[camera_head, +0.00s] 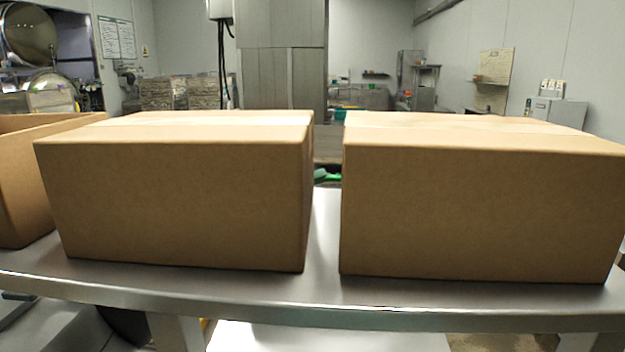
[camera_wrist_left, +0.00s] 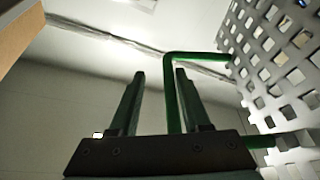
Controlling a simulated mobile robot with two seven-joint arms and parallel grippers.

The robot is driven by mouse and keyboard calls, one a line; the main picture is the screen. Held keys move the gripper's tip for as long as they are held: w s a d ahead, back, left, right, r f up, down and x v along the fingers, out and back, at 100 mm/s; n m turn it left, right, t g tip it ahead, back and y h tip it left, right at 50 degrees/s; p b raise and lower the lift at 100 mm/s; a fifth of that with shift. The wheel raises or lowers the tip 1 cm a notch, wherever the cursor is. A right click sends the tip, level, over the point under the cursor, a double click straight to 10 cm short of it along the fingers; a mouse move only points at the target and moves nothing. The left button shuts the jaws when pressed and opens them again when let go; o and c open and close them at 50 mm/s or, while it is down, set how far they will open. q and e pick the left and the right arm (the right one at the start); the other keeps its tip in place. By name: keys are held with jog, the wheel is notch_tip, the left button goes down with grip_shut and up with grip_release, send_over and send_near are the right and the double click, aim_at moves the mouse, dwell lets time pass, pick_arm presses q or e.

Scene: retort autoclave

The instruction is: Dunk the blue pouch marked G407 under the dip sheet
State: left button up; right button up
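The blue pouch marked G407 and the dip sheet do not show in either view. My left gripper (camera_wrist_left: 160,75) shows in the left wrist view with its two dark fingers apart. A green bent bar (camera_wrist_left: 172,88), shaped like a handle, runs from a pale perforated wall (camera_wrist_left: 262,62) and down near the right finger. In the picture the bar lies in the gap between the fingers, close to the right one. I cannot tell whether it is really between them or beyond them. My right gripper is in neither view.
Two large closed cartons (camera_head: 185,200) (camera_head: 480,210) stand on a steel table (camera_head: 325,290) and block the view behind. A narrow gap between them shows a small green thing (camera_head: 325,176). Another carton (camera_head: 25,190) stands at the left.

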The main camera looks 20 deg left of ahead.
pick_arm(q)
jog(key=b+v, duration=0.1)
jog(key=v, duration=1.1)
jog(key=shift+a, duration=0.25)
jog(key=shift+s, duration=0.1)
